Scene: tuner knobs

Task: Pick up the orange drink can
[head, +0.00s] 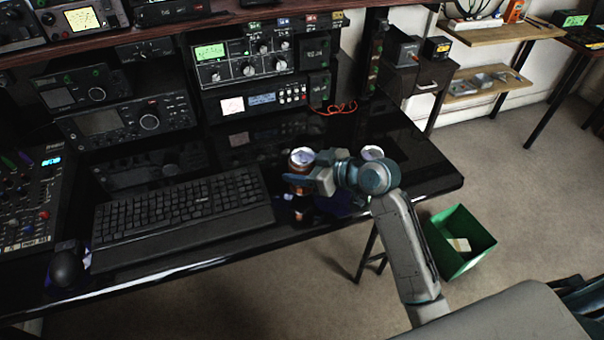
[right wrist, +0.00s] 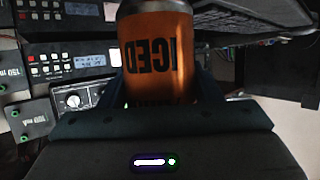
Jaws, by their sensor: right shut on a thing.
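The orange drink can (head: 300,168) has a silver top and is on the right side of the black desk. In the right wrist view the can (right wrist: 158,55) fills the space between my fingers, with dark "ICED" lettering inverted in the picture. My right gripper (head: 300,181) is shut around its side; the gripper also shows in the right wrist view (right wrist: 150,92). The can looks upright, but I cannot tell whether its base touches the desk. My left gripper is not in view.
A black keyboard (head: 180,213) lies left of the can on the glossy desk (head: 420,170). A pale round top (head: 372,152) shows behind my wrist. Radio units (head: 245,60) line the back. A green bin (head: 458,243) stands on the floor at right.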

